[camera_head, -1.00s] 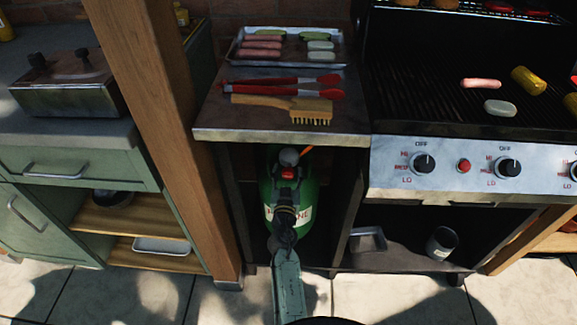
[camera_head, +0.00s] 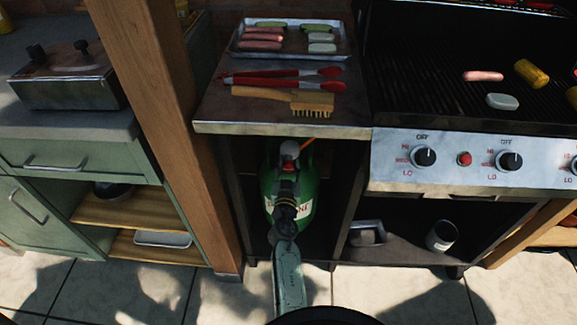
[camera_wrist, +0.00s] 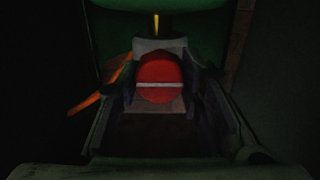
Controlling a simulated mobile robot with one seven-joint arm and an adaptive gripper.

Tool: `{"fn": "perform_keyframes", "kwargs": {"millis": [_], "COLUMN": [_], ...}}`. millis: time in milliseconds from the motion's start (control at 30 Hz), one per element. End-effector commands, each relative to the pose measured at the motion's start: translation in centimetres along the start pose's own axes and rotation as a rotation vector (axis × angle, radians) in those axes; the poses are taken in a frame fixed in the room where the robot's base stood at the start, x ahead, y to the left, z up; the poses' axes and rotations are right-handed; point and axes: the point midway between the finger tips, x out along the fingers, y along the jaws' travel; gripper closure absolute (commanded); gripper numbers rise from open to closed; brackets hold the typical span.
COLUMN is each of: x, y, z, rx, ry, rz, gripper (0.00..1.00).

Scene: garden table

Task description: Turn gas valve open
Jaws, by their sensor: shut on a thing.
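The green gas cylinder (camera_head: 302,205) stands in the dark compartment under the side shelf. It also fills the top of the wrist view (camera_wrist: 205,28). The red round valve knob (camera_wrist: 160,72) with a pale bar across it, lying level, sits between my gripper's fingers in the wrist view. My gripper (camera_head: 289,160) reaches into the compartment at the cylinder's top. My gripper is shut on the knob, with a finger on each side of it. In the head view my gripper and wrist hide much of the valve and the cylinder's front.
An orange hose (camera_wrist: 98,100) runs left of the valve. The shelf edge (camera_head: 280,130) is just above my gripper, and the wooden post (camera_head: 165,120) is to the left. The grill (camera_head: 455,160) is at right. Tongs, a brush and a food tray lie on the shelf.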

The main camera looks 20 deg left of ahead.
Motion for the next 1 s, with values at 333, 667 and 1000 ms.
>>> {"fn": "perform_keyframes", "kwargs": {"millis": [333, 667, 1000], "x": [0.05, 0.07, 0.09], "y": [0.03, 0.01, -0.13], "z": [-0.05, -0.01, 0.00], "rx": [-0.035, -0.242, -0.562], "ry": [0.002, 0.002, 0.002], "rz": [0.001, 0.002, 0.002], "gripper": [0.94, 0.94, 0.94]}}
